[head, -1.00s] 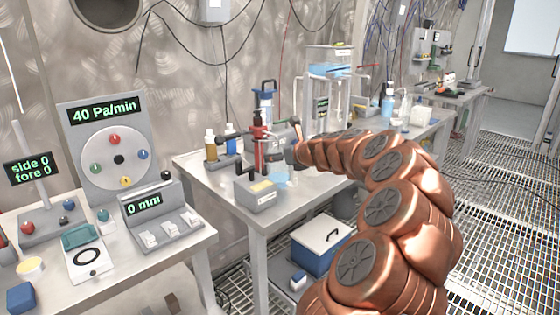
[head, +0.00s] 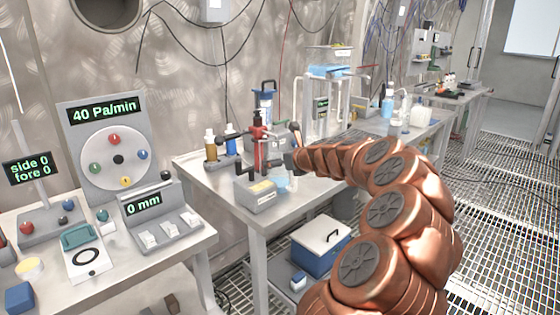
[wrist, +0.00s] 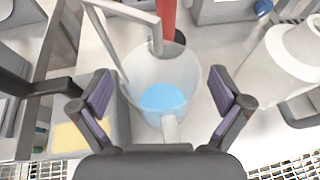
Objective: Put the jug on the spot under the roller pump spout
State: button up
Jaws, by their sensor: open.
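The jug (wrist: 160,75) is a clear, tapered vessel with blue liquid in its bottom. In the wrist view it stands between my gripper's spread fingers, its handle (wrist: 170,130) towards the palm. My gripper (wrist: 158,92) is open, with a gap showing on both sides of the jug. A bent grey tube (wrist: 125,14), apparently the spout, ends over the jug's mouth in this view. In the head view the jug (head: 281,183) shows as a pale blue patch beside the grey box with a yellow label (head: 257,196). The spot beneath the jug is hidden.
A red column (wrist: 168,18) stands just behind the jug. A white cylindrical vessel (wrist: 285,60) is close on the right. Bottles (head: 211,146) and a glass-sided apparatus (head: 327,95) stand farther back on the bench. The front bench corner (head: 262,223) is bare.

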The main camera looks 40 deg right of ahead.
jog(key=shift+s+r, duration=0.15)
jog(key=shift+r, duration=0.05)
jog(key=p+v, duration=0.1)
jog(key=v, duration=1)
jog(key=shift+s, duration=0.35)
jog(key=shift+a+r, duration=0.1)
jog(key=shift+r, duration=0.05)
